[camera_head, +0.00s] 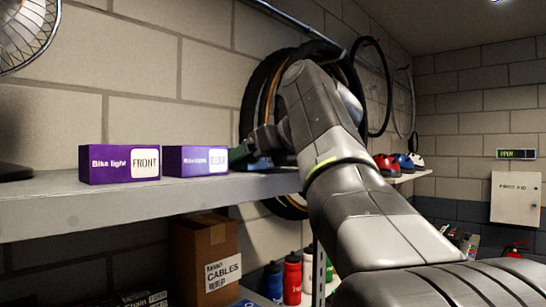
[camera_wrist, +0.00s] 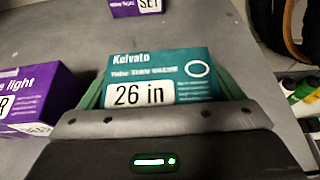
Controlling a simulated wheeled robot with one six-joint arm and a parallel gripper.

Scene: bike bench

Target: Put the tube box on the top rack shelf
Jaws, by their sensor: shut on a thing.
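The tube box (camera_wrist: 150,68) is teal with a white "26 in" label and sits between the green fingers of my gripper (camera_wrist: 160,88) in the wrist view. My gripper is shut on it. In the head view my gripper (camera_head: 252,152) is low over the right part of the grey shelf (camera_head: 60,208), to the right of two purple boxes. The arm hides most of the tube box there. I cannot tell whether the box touches the shelf.
Purple bike light boxes (camera_head: 120,164) and (camera_head: 195,160) stand on the shelf; the wrist view shows one close left (camera_wrist: 38,98) and one ahead (camera_wrist: 138,7). Helmets (camera_head: 387,165) are farther right. A cables carton (camera_head: 206,258) and bottles (camera_head: 292,278) are below. Tires (camera_head: 262,90) hang behind.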

